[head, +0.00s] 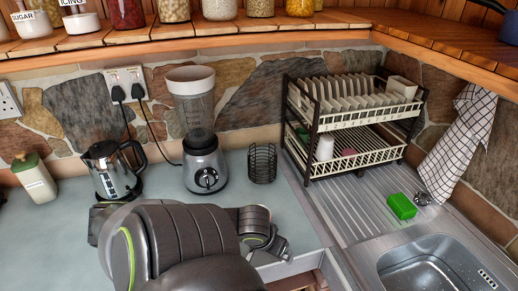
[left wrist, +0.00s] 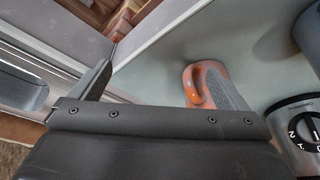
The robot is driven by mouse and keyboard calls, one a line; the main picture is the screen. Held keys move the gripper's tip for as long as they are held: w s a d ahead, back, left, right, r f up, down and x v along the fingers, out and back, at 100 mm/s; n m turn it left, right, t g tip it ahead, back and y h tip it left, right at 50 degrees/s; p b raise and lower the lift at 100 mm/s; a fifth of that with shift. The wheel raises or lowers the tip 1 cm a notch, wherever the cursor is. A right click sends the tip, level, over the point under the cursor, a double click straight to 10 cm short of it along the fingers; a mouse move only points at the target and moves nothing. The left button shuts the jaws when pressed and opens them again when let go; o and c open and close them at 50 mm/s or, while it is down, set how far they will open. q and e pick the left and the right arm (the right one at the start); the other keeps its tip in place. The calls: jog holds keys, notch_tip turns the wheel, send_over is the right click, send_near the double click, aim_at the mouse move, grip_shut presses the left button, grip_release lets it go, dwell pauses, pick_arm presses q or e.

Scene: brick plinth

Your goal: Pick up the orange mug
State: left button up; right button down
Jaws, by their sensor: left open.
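The orange mug (left wrist: 205,70) shows in the left wrist view on the grey worktop, with its curved handle towards the left. My open left gripper (left wrist: 162,74) is above it. The right-hand finger in that view covers part of the mug, and the left-hand finger is well away from it, past the worktop edge. Nothing is held between the fingers. In the head view my left gripper (head: 281,247) is low in the middle, at the worktop's front edge. I cannot make out the mug there. My right gripper is not in view.
A blender (head: 205,160), a kettle (head: 117,172) and a black wire holder (head: 262,164) stand behind my arm. A dish rack (head: 350,125), a green sponge (head: 402,206) and the sink (head: 432,262) are right.

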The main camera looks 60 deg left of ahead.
pick_arm(q)
jog(key=a+r+n+g+y, duration=0.1)
jog(key=a+r+n, duration=0.25)
jog(key=r, duration=0.35)
jog(key=a+r+n+g+y, duration=0.1)
jog(key=a+r+n+g, duration=0.1)
jog(key=r+n, duration=0.35)
jog(key=w+b+x, duration=0.1)
jog(key=b+x, duration=0.6)
jog(key=x, duration=0.4)
jog(key=shift+a+b, duration=0.4)
jog(key=shift+a, duration=0.1)
jog(key=b+x, duration=0.2)
jog(key=x, duration=0.1)
jog(key=b+x, duration=0.1)
jog(key=x, duration=0.1)
jog(key=shift+w+a+f+b, duration=0.1)
jog(key=shift+w+b, duration=0.25)
jog(key=shift+w, duration=0.05)
jog(key=shift+c, duration=0.2)
jog(key=c, duration=1.2)
